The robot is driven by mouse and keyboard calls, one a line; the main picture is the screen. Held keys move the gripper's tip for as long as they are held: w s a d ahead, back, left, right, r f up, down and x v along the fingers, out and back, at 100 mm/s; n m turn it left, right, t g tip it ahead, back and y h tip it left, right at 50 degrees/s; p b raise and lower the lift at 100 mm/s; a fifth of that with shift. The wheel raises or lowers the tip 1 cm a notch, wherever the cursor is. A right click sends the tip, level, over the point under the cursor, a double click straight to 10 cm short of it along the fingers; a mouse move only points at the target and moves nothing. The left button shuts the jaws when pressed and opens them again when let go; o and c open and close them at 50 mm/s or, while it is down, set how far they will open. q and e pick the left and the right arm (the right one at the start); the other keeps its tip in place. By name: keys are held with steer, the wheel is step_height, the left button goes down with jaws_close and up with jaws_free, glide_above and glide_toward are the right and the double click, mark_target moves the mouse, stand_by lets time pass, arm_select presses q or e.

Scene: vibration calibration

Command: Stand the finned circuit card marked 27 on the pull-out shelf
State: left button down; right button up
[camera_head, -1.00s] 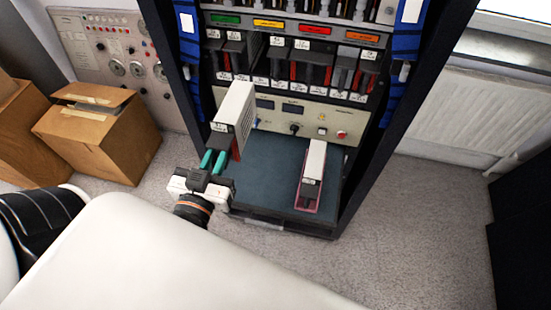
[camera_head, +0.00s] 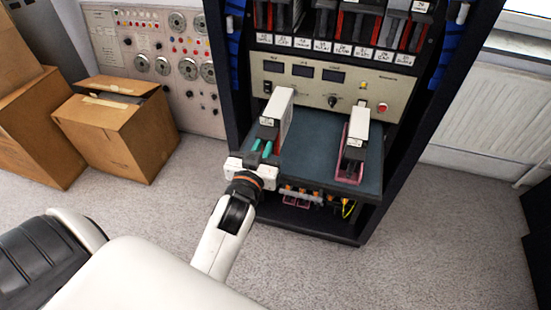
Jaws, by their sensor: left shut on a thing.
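A finned circuit card (camera_head: 284,106) with a white side and a dark front end is in my left gripper, over the left part of the pull-out shelf (camera_head: 315,150). Its number cannot be read here. My left gripper (camera_head: 262,149), with teal fingers, is shut on the near end of this card. The card looks upright; whether its lower edge touches the shelf is hidden. The shelf has a dark blue-grey top and sticks out of the rack. My right gripper is not in view.
A second white card (camera_head: 354,138) with a pink lower edge stands on the shelf's right part. Bare shelf lies between the two. A panel (camera_head: 325,88) with displays and knobs rises behind. Cardboard boxes (camera_head: 120,130) stand on the floor at left.

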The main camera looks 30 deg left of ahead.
arm_select(q)
steer(key=shift+f+b, duration=0.45)
steer(key=shift+f, duration=2.15)
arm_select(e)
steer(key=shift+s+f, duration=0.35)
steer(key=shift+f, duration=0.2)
arm_select(q)
steer(key=c, duration=1.4)
jaws_free()
steer(key=shift+f, duration=0.15)
steer(key=shift+r, duration=0.2)
